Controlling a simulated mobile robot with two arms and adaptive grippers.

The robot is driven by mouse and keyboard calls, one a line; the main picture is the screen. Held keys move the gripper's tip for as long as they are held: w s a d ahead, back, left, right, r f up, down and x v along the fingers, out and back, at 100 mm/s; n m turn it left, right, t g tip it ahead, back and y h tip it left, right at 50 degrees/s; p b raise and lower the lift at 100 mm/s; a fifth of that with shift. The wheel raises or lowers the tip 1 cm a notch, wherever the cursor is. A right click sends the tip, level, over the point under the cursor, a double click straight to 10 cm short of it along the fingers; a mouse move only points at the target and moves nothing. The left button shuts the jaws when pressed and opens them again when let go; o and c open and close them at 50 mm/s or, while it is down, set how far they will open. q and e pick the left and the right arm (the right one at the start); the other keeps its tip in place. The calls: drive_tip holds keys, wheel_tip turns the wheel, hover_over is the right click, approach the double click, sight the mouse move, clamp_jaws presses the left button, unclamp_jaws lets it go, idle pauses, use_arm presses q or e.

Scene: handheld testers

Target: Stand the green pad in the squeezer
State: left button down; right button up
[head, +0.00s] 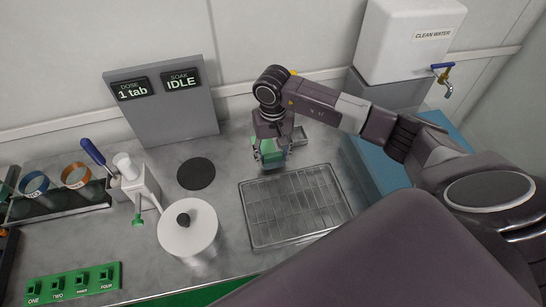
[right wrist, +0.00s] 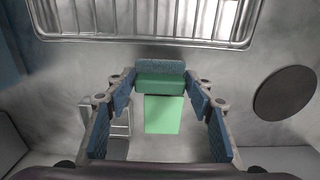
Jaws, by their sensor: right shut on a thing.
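The green pad (head: 270,152) is in my right gripper (head: 270,146), close to the counter behind the wire rack. In the right wrist view the pad (right wrist: 160,84) sits between the fingertips of the gripper (right wrist: 160,78), with a grey-blue strip along its far edge and a paler green face below. A small metal holder (head: 299,136), possibly the squeezer, stands beside the pad, to its right in the head view. It also shows in the right wrist view (right wrist: 119,118), left of the pad and apart from it. My left gripper is out of view.
A wire rack on a tray (head: 294,207) lies in front of the gripper. A grey display panel (head: 163,100) is behind. The water tank (head: 408,40) is at the right.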

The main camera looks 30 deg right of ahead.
drive_tip(key=shift+f, duration=0.9)
drive_tip(key=shift+f, duration=0.1)
drive_tip(key=shift+f, duration=0.1)
drive_tip(key=o, duration=1)
drive_tip(key=shift+o, duration=0.2)
